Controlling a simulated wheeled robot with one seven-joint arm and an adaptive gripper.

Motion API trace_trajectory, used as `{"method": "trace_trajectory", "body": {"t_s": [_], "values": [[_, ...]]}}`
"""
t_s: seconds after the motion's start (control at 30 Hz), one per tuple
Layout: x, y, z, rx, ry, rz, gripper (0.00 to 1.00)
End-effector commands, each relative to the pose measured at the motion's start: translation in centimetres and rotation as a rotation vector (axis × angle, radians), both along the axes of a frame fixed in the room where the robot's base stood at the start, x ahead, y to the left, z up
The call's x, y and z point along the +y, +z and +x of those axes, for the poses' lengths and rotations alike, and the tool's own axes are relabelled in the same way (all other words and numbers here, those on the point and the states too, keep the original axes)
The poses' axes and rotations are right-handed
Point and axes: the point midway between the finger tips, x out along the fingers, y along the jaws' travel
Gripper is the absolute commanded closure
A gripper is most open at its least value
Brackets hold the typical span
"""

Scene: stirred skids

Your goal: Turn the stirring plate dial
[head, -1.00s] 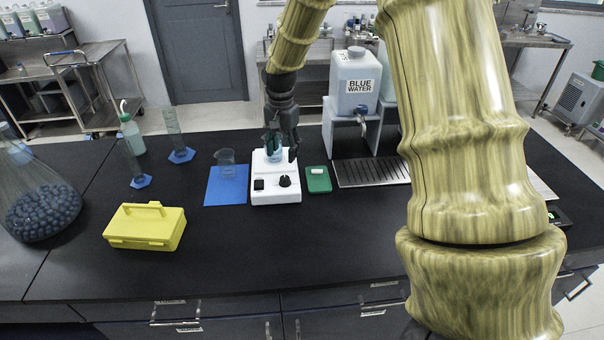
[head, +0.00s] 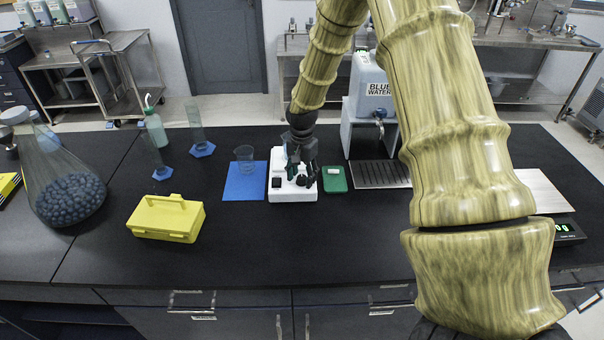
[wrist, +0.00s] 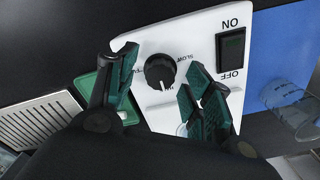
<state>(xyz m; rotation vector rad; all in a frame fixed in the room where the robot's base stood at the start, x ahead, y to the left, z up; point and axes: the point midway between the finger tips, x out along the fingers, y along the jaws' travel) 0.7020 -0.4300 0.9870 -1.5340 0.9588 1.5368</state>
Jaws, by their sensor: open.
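The white stirring plate (head: 278,193) stands at the middle of the black bench. Its black round dial (wrist: 160,71), with SLOW lettering beside it, shows clearly in the wrist view. My gripper (wrist: 160,64) is open, its teal-padded fingers on either side of the dial with gaps to it. The black ON/OFF switch (wrist: 231,48) sits beside the dial. A piece of clear glass shows faintly between the fingers in the wrist view; the plate's top is mostly hidden.
A blue mat (head: 240,192) with a glass beaker (head: 245,158) lies left of the plate. A green tray (head: 335,184) with a small white bar lies right. The yellow box (head: 165,219) is farther left. The bench front is clear.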

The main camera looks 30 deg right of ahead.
Motion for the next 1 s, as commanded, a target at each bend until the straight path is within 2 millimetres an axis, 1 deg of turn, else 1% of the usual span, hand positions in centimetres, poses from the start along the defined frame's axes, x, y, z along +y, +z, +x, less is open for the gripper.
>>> {"method": "trace_trajectory", "body": {"t_s": [0.13, 0.37, 0.4, 0.57, 0.6, 0.63, 0.67, 1.0], "values": [[0.00, -0.35, 0.01, -0.001, -0.001, 0.000, 0.49], [-0.01, -0.40, 0.02, -0.001, -0.001, 0.000, 0.49], [-0.01, -0.40, 0.02, -0.001, -0.001, 0.000, 0.51], [-0.01, -0.39, 0.02, -0.001, -0.001, 0.000, 0.80], [-0.01, -0.39, 0.02, -0.001, -0.001, 0.000, 0.87], [-0.01, -0.39, 0.02, -0.001, -0.001, 0.000, 0.93], [0.00, -0.39, 0.01, -0.001, -0.001, 0.000, 0.96], [-0.01, -0.39, 0.03, -0.001, 0.038, 0.000, 0.96]]}}
